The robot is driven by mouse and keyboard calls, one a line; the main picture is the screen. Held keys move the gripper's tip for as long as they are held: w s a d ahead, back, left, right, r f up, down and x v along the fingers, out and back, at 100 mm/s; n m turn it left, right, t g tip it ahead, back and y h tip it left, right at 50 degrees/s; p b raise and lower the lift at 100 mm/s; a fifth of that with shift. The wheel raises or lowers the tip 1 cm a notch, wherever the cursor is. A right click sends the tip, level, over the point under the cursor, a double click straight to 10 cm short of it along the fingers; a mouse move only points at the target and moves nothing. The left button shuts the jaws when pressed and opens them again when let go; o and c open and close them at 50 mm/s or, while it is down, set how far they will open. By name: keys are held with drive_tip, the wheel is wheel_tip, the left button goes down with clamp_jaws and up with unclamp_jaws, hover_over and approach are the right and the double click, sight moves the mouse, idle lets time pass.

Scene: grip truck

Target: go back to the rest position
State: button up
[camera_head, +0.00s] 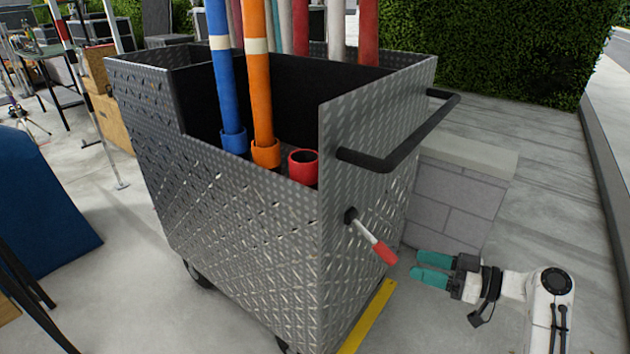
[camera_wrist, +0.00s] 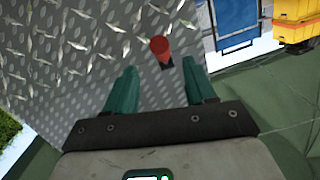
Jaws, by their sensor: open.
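My gripper (camera_head: 432,268) has teal fingers and is on the right of the head view, beside the lower side of the metal cart. In the wrist view my gripper (camera_wrist: 163,88) has its fingers spread apart with nothing between them. A lever with a red handle (camera_head: 385,252) sticks out from the cart's end panel, angled down to the right. Its red tip also shows in the wrist view (camera_wrist: 159,46), ahead of the fingers. A visible gap separates the fingers from the handle in the head view.
The diamond-plate cart (camera_head: 245,225) holds blue, orange and other poles and has a black push bar (camera_head: 405,145). A low block wall (camera_head: 455,190) stands behind my gripper. A yellow strip (camera_head: 368,318) lies by the cart. Open paving is at the right.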

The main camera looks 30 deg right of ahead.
drive_tip(key=s+a+f+m+g, duration=0.1)
drive_tip(key=a+f+g, duration=0.4)
drive_tip(key=a+f, duration=0.55)
drive_tip(key=s+a+f+m+g+h, duration=0.2)
drive_tip(key=s+a+f+g+h, duration=0.3)
drive_tip(key=s+a, duration=0.45)
drive_tip(key=s+g+h, duration=0.3)
drive_tip(key=s+g, duration=0.1)
drive_tip(key=s, duration=0.5)
wheel_tip(320, 180, up, 14)
drive_tip(key=p, duration=1.3)
drive_tip(key=shift+w+d+m+p, duration=0.4)
